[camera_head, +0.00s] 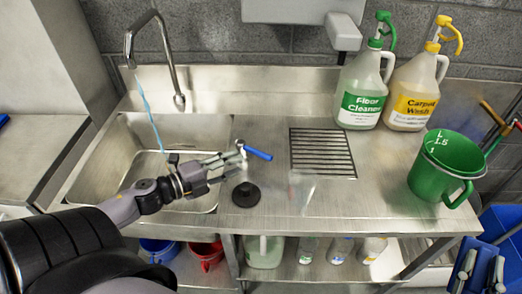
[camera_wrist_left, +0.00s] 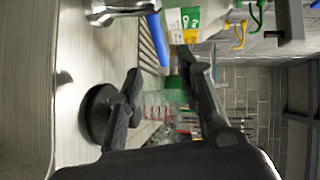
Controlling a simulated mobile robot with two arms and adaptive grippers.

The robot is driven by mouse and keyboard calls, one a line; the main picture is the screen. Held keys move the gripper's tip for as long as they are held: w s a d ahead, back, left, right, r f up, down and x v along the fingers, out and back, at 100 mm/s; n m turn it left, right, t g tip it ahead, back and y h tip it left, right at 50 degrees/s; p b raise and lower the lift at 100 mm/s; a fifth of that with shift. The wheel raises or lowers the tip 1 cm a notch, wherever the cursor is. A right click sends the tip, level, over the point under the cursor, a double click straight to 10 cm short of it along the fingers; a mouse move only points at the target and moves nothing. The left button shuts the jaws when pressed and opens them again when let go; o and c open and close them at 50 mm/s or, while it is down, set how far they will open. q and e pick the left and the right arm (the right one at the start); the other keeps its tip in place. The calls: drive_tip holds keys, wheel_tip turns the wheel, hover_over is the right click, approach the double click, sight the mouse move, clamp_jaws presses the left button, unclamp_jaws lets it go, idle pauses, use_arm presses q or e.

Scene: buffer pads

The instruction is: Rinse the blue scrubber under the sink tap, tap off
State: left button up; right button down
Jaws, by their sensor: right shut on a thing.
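The sink tap (camera_head: 165,40) arches over the basin (camera_head: 125,165), and a thin blue water stream (camera_head: 150,112) falls from its spout. A chrome tap lever with a blue handle (camera_head: 258,153) stands right of the basin; it also shows in the left wrist view (camera_wrist_left: 156,40). My left gripper (camera_head: 235,160) is open, its fingers apart and empty, just left of the lever. In the left wrist view my left gripper (camera_wrist_left: 160,68) points toward it. My right gripper (camera_head: 480,270) is at the bottom right edge, shut on the blue scrubber (camera_head: 487,252), partly cut off.
A black round stopper (camera_head: 246,195) and a faint clear measuring cup (camera_head: 300,187) are on the counter near my left gripper. A drain grate (camera_head: 321,152), two cleaner bottles (camera_head: 362,92) (camera_head: 416,92) and a green jug (camera_head: 445,168) stand further right. A blue bin (camera_head: 505,224) is below right.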

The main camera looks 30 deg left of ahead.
sight(262, 155)
use_arm(q)
drive_tip(key=p+x, duration=0.1)
drive_tip(key=x, duration=0.8)
drive_tip(key=shift+w+d, duration=0.15)
drive_tip(key=shift+w, duration=0.25)
drive_tip(key=shift+c, duration=0.4)
clamp_jaws()
